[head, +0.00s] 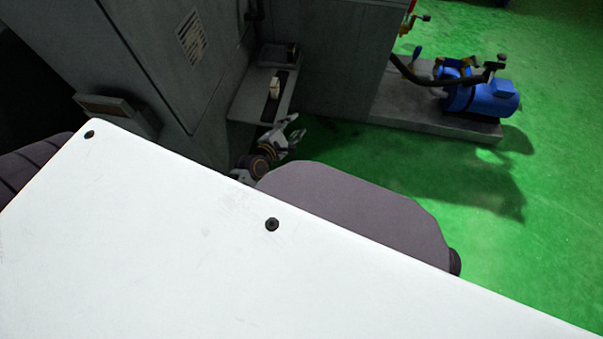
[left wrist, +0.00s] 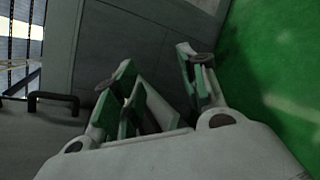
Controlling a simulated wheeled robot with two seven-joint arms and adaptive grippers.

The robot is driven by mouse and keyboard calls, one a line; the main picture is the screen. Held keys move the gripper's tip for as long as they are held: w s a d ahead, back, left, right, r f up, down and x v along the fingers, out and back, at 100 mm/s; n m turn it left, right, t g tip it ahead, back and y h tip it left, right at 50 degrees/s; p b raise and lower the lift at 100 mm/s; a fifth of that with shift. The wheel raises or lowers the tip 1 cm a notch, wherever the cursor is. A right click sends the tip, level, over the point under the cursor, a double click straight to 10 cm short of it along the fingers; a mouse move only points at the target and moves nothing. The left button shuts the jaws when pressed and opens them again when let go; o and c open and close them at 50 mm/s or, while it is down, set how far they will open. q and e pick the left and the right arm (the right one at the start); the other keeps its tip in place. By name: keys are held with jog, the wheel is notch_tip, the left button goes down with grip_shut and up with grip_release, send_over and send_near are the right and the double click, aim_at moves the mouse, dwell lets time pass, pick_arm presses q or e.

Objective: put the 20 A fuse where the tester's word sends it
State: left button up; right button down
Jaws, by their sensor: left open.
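My left gripper (head: 293,131) is low beside the grey machine, below and a little right of a small grey ledge. In the left wrist view its two fingers (left wrist: 156,68) are apart, with nothing seen between them. I cannot make out the 20 A fuse in either view. A small box with a dark brownish face (head: 108,107) stands at the machine's left. I cannot tell whether it is the tester, and I can read no word. My right gripper is not in view.
The grey machine (head: 190,90) fills the upper left. Its ledge (head: 250,98) bears a pale small part (head: 274,88) on a dark strip. A blue motor (head: 482,97) stands on a grey plinth (head: 425,118) at right. Green floor (head: 545,200) is clear at right.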

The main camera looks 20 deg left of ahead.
pick_arm(q)
jog(key=s+d+f+m+g, duration=0.2)
jog(key=s+d+m+g, duration=0.2)
jog(key=s+m, duration=0.5)
jog(key=s+d+f+m+g+h, duration=0.1)
jog(key=s+d+m+g, duration=0.4)
jog(key=m, duration=1.2)
jog(key=s+d+f, duration=0.1)
jog(key=s+d, duration=0.1)
jog(key=s, duration=0.2)
jog(key=shift+s+d+f+m+g+h, duration=0.2)
jog(key=shift+s+d+m+g+h, duration=0.1)
jog(key=shift+d+m, duration=0.1)
jog(key=shift+c, duration=0.7)
